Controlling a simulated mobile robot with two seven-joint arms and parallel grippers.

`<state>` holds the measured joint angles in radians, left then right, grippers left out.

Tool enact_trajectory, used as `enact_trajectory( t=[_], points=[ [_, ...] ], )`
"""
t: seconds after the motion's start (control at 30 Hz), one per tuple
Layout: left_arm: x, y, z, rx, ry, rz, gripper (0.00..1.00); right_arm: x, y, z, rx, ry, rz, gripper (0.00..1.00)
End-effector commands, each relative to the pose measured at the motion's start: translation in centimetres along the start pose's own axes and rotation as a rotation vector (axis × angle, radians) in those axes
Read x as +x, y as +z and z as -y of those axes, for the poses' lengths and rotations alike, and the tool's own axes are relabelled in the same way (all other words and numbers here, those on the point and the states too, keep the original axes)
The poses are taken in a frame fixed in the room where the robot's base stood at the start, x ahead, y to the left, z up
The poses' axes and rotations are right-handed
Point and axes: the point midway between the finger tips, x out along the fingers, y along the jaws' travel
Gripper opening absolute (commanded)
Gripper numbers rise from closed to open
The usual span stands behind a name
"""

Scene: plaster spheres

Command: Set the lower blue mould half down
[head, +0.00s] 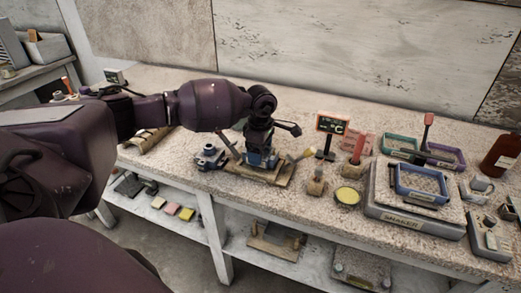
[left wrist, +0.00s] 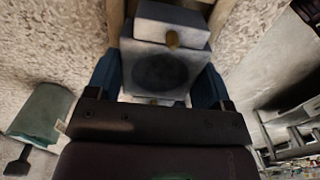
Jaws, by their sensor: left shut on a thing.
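My left gripper (head: 262,147) points down over a wooden board (head: 279,179) on the bench. It is shut on a blue-grey mould half (head: 259,160). In the left wrist view, this half (left wrist: 160,72) sits between the two blue fingers of the left gripper (left wrist: 158,86), with a dark round hollow and a small brass pin. The half is at or just above the board; I cannot tell whether it touches. Another blue-grey mould piece (head: 210,157) lies on the bench to the left of the board. My right gripper is not in view.
To the right are a small sign (head: 332,124), a yellow round dish (head: 347,196), a stamp-like wooden block (head: 317,184), and a grey scale (head: 415,218) bearing a blue tray (head: 422,196). Green and purple trays stand behind. The bench's front edge is close to the board.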

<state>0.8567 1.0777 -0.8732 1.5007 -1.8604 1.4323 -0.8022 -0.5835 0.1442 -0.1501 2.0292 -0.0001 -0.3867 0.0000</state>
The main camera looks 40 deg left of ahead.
Motion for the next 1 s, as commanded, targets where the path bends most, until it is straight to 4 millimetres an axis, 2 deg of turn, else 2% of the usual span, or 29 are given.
enact_trajectory(
  t=[1.0],
  points=[
    [1.6, 0.0, 0.0, 0.0, 0.001, 0.0, 0.45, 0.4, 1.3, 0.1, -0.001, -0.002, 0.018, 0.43]
  ],
)
